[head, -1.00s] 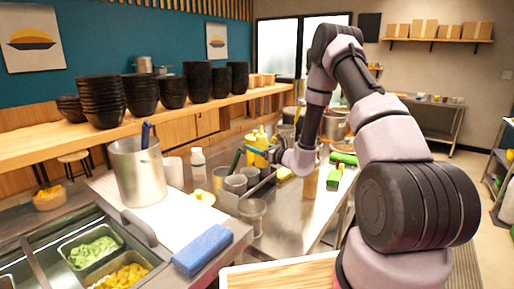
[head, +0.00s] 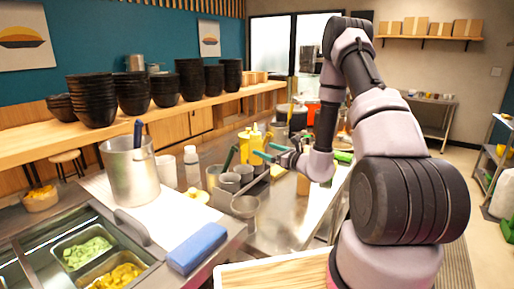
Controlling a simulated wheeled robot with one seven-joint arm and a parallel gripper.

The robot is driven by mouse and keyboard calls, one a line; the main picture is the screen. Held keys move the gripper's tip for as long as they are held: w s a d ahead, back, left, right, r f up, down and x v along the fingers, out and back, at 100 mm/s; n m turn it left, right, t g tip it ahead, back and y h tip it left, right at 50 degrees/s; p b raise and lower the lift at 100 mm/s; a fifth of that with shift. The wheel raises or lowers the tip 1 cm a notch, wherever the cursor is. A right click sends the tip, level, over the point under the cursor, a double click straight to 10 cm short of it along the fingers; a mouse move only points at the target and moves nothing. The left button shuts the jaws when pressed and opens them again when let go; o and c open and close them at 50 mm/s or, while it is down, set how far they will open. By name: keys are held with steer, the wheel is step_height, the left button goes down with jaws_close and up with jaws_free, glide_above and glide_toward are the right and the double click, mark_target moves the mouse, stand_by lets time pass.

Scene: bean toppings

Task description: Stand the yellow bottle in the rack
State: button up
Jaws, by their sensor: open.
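Two yellow bottles (head: 256,138) stand upright close together at the middle of the steel counter, behind several metal cups. A dark grey rack (head: 262,186) holds metal cups at its front; I cannot tell whether the bottles stand in it or behind it. My gripper (head: 270,153) is open, with teal fingertips pointing left. It is just right of the bottles in the picture, and its jaws look empty. A small yellow thing (head: 279,171) lies below my gripper, partly hidden; I cannot tell what it is.
A steel pot (head: 131,172), a white-capped bottle (head: 192,166) and a blue sponge-like block (head: 197,248) are at the left. A loose metal cup (head: 245,207) stands in front of the rack. Black bowls (head: 131,95) line the shelf behind. Bare counter shows at right front.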

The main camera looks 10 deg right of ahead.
steer(key=shift+v, duration=1.15)
steer(key=s+a+r+n+g+y, duration=0.2)
steer(key=s+a+r+n+g, duration=0.4)
steer(key=s+r+n, duration=0.25)
steer(key=s+a+r+n+g+y, duration=0.2)
steer(key=s+a+r+n+g, duration=0.45)
steer(key=r, duration=0.35)
steer(key=s+d+r+n+h, duration=0.2)
steer(key=s+n+h, duration=0.1)
steer(key=s, duration=0.3)
steer(key=s+d+r+n+h, duration=0.2)
steer(key=s+d+n+h, duration=0.1)
steer(key=s+n, duration=0.15)
steer(key=s+d+r+n+t+h, duration=0.2)
steer(key=s+d+r+t+h, duration=0.2)
steer(key=d, duration=0.4)
step_height(320, 180, up, 3)
steer(key=shift+s+d+f+t+h, duration=0.2)
steer(key=shift+s+d+t+h, duration=0.2)
steer(key=shift+h, duration=0.6)
